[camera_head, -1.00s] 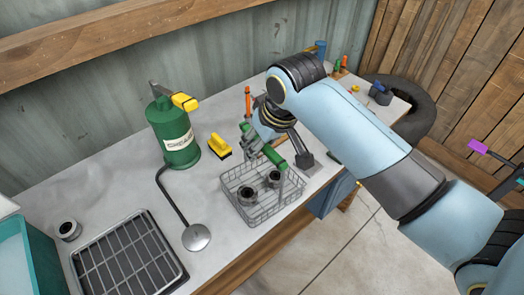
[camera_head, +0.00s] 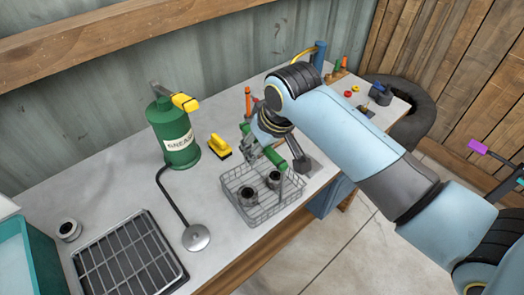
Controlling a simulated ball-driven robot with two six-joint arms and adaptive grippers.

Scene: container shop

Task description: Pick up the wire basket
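The wire basket (camera_head: 262,217) stands on the grey bench top near its front edge. It holds two dark, round metal parts (camera_head: 261,187). A green handle (camera_head: 298,161) spans above the basket. My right gripper (camera_head: 264,153) is over the basket's back part, at the middle of the green handle. The wrist and fingers hide part of the handle. I cannot tell whether the fingers are closed around it. My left gripper is out of view.
A metal grate (camera_head: 130,262) and a teal bin (camera_head: 18,250) are at the front left. Small tools lie at the back right.

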